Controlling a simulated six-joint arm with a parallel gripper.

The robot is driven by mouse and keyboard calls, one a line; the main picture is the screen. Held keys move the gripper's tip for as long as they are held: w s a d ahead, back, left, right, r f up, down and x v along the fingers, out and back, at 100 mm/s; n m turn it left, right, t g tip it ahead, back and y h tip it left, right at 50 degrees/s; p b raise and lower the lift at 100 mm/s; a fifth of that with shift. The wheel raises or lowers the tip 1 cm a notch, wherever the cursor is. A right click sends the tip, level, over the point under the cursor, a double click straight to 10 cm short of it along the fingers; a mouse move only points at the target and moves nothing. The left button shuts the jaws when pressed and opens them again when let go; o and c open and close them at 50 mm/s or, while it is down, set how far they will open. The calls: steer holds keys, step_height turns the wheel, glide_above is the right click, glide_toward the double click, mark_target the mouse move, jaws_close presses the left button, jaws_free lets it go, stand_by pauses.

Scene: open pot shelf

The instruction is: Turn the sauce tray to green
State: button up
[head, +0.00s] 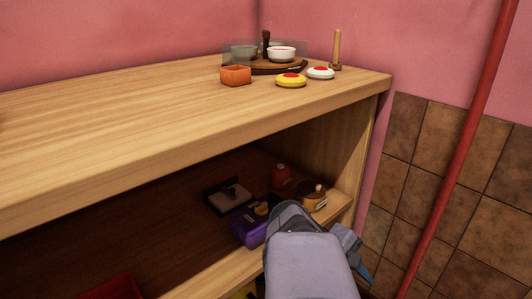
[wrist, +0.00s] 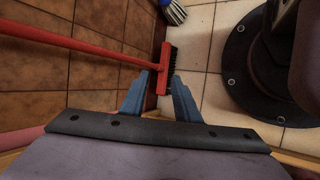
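The sauce tray appears to be the round dark wooden tray (head: 262,70) at the back right of the shelf top. A white bowl (head: 281,53) and a grey-green bowl (head: 243,52) stand on it, with a dark knob or handle (head: 266,40) rising between them. A see-through panel partly covers it. No clear green sauce shows. My gripper (head: 366,277) is low at the shelf's right front, far below and in front of the tray. In the wrist view my gripper (wrist: 160,76) is open, with nothing between its blue fingers.
The left shelf top is clear. Below are a purple box (head: 247,229) and a red bottle (head: 280,175). A red broom (wrist: 168,68) stands right.

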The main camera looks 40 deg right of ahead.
steer(key=w+d+r+n+t+h+p, duration=0.2)
steer(key=d+r+n+p, duration=0.4)
steer(key=r+p, duration=1)
steer(key=w+d+r+n+t+h+p, duration=0.25)
steer(key=d+r+n+p, duration=0.45)
steer(key=r, duration=1.6)
steer(key=w+d+r+n+t+h+p, duration=0.2)
steer(key=d+r+n+t+h+p, duration=0.3)
steer(key=r+p, duration=1.15)
steer(key=n+t+y+b, duration=0.7)
steer(key=n+t+b, duration=0.5)
steer(key=b, duration=1.1)
glide_toward(268, 32)
steer(key=shift+n+g+h, duration=0.25)
steer(key=shift+n+g, duration=0.4)
steer(key=shift+n, duration=0.05)
steer(key=x, duration=0.4)
steer(key=shift+w+a+r, duration=0.1)
steer(key=shift+w+r, duration=0.25)
steer(key=shift+w, duration=0.1)
steer(key=shift+x, duration=3.7)
jaws_close()
